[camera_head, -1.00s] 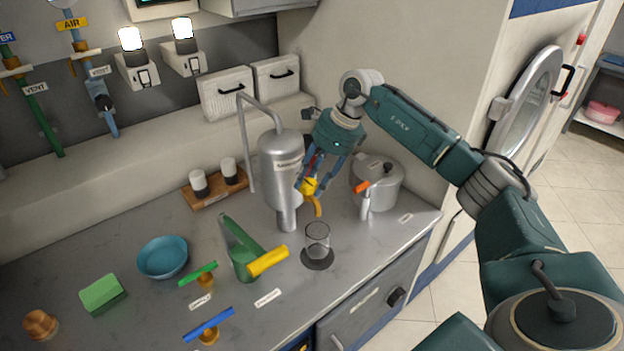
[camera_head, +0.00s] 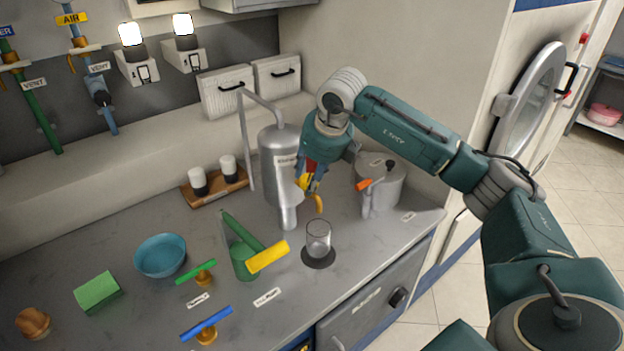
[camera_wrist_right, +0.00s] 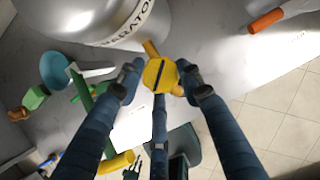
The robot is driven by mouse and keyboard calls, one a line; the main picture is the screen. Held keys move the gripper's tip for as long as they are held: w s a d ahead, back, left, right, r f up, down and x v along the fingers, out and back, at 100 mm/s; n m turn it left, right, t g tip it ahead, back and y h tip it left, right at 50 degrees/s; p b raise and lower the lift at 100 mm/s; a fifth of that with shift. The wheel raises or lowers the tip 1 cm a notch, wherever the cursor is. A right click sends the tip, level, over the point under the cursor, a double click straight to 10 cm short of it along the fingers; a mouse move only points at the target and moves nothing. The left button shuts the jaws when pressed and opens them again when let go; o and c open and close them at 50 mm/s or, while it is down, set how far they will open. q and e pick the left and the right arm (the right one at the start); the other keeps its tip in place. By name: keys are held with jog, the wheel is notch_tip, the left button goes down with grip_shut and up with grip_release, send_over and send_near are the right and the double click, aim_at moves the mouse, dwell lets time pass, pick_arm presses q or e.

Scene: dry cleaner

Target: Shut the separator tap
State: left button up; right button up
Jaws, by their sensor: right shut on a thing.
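The separator (camera_head: 281,172) is a grey metal cylinder on the counter; part of its label shows in the right wrist view (camera_wrist_right: 118,25). Its tap is yellow, with a curved spout (camera_head: 319,203) pointing down above a clear glass (camera_head: 318,236) on a dark round pad. In the right wrist view the tap's round yellow knob (camera_wrist_right: 160,75) has a dark slot across it. My right gripper (camera_wrist_right: 163,80) has its fingers closed around this knob, at the separator's right side. It partly hides the tap in the head view (camera_head: 308,182). My left gripper is not in view.
A grey pot (camera_head: 382,188) with an orange-handled tap stands close right of my right gripper.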

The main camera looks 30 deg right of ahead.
jog(key=m, duration=0.1)
jog(key=m+h+b, duration=0.1)
jog(key=m, duration=0.1)
jog(key=m+h, duration=0.1)
jog(key=m, duration=0.1)
jog(key=shift+w+a+r+b, duration=0.15)
jog(key=shift+w+r+b, duration=0.15)
jog(key=shift+w+r, duration=0.1)
jog(key=shift+m+g+h, duration=0.4)
jog(key=shift+m, duration=1)
jog(key=shift+b, duration=0.3)
jog(key=shift+r, duration=0.1)
jog(key=o, duration=1)
jog(key=shift+c, duration=0.2)
jog(key=shift+o, duration=0.7)
jog(key=shift+f, duration=0.3)
jog(key=shift+s, duration=0.1)
